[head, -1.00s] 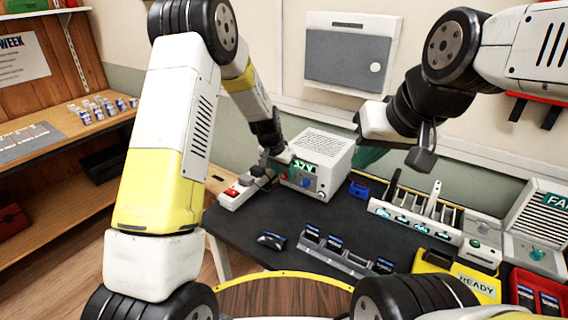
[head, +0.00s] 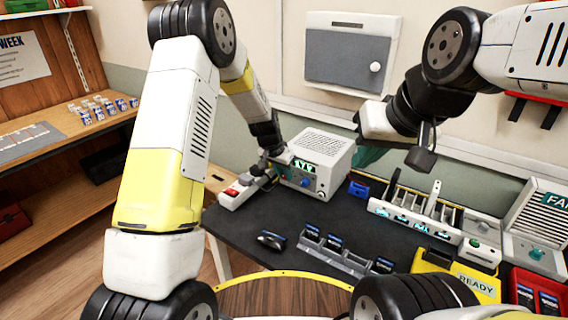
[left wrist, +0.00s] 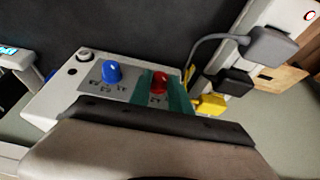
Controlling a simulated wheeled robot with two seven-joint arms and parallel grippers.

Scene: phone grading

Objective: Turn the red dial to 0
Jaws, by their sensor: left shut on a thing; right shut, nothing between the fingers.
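The white power supply box (head: 322,158) stands at the back of the dark table, its green display lit. Its front panel shows in the left wrist view (left wrist: 90,98) with a blue dial (left wrist: 112,72) and the red dial (left wrist: 159,80). My left gripper (left wrist: 160,90) has its teal fingers on either side of the red dial, shut on it. My right gripper (head: 370,158) is shut and empty, held above the table right of the box.
A power strip (head: 238,190) with plugs lies left of the box; a yellow plug (left wrist: 210,103) is close to my left fingers. The dark table middle is clear.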

